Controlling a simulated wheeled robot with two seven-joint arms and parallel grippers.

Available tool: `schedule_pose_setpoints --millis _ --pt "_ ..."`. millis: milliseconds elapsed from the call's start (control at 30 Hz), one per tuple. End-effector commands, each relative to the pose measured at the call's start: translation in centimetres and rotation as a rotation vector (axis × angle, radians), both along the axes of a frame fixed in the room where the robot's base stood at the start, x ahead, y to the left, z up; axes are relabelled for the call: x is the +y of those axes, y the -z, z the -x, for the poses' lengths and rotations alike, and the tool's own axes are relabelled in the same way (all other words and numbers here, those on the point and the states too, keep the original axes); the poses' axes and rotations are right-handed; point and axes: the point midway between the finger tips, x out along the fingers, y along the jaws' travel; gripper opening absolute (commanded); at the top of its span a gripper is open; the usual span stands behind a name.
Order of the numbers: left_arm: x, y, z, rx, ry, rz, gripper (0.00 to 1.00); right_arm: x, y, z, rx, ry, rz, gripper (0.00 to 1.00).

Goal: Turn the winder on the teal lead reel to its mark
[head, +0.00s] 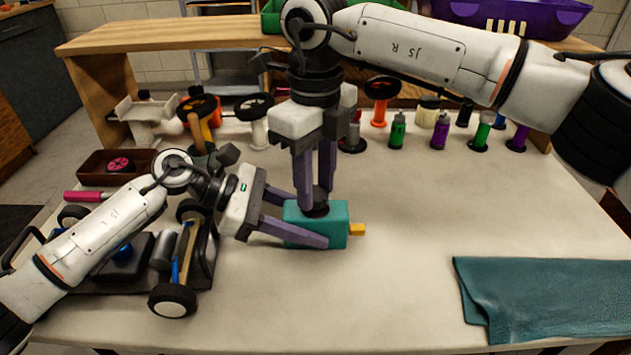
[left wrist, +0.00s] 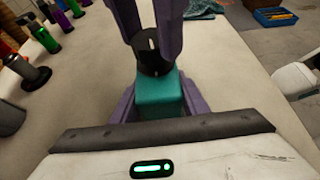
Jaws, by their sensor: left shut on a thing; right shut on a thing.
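The teal lead reel (head: 330,222) is a box on the table with a yellow tab (head: 357,229) on its right side and a black round winder (head: 316,209) on top. My left gripper (head: 318,240) is shut on the teal reel's body from the left. My right gripper (head: 316,203) points down from above, shut on the black winder. In the left wrist view, the reel (left wrist: 160,98) sits between my left fingers. The winder (left wrist: 152,55) shows there between my right gripper's purple fingers, with a pale mark on its side.
An RC car chassis (head: 115,265) lies at the left under my left arm. A teal cloth (head: 545,298) lies at the front right. Several bottles and spools, including a green bottle (head: 397,131), stand along the back. The table right of the reel is clear.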

Motion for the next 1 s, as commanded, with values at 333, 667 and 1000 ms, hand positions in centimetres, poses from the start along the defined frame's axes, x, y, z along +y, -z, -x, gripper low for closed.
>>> schedule_pose_setpoints --millis 333,667,1000 --pt "-0.01 0.09 0.02 0.001 0.000 -0.002 0.21 0.11 -0.07 0.04 0.000 0.100 -0.003 0.09" --pt "-0.01 0.09 0.01 0.001 0.000 -0.001 0.21 0.12 -0.08 0.03 0.000 0.111 -0.003 0.09" --pt "-0.01 0.09 0.01 0.001 0.000 -0.001 0.21 0.07 -0.05 0.02 -0.001 0.110 -0.002 0.50"
